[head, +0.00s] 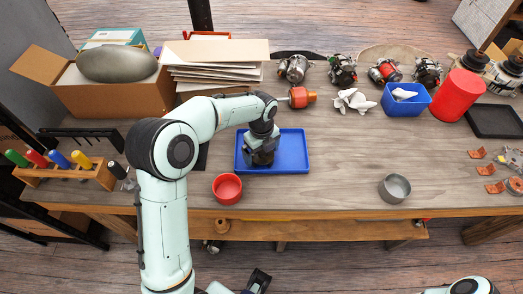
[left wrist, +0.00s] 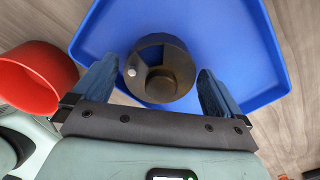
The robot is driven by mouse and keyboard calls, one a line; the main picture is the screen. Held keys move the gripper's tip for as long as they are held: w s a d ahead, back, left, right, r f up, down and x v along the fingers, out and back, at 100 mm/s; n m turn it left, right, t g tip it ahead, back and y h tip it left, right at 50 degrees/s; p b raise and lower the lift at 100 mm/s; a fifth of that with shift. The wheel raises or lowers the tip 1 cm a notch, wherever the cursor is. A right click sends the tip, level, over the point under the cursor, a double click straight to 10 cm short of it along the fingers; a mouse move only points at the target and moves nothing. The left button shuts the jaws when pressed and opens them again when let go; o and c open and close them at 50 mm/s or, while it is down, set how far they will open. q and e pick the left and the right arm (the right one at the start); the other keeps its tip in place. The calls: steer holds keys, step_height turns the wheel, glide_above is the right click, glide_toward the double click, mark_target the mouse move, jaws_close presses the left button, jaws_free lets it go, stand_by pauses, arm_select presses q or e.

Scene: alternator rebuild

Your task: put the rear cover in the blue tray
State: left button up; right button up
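The rear cover, a dark round cup-like part (left wrist: 160,88) with a hollow centre, sits over the blue tray (left wrist: 235,35) in the left wrist view. In the head view the blue tray (head: 293,152) lies mid-table. My left gripper (head: 260,158) is over the tray's left part and hides most of the cover there. In the left wrist view its blue fingers (left wrist: 158,88) stand on both sides of the cover, with a narrow gap showing at each side, so it looks open. A dark piece at the bottom of the head view may be my right gripper (head: 258,281); its fingers are unclear.
A red bowl (head: 227,188) stands close to the tray's front left corner. A grey metal ring (head: 394,188) is at right. A blue bin (head: 405,100), red cylinder (head: 457,95) and several alternators line the back. A screwdriver rack (head: 66,172) is at left.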

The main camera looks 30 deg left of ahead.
mark_target(262, 151)
arm_select(q)
step_height(262, 151, up, 12)
steer(key=p, duration=0.1)
steer(key=shift+r+p, duration=0.2)
steer(key=shift+p, duration=0.2)
stand_by(0.5)
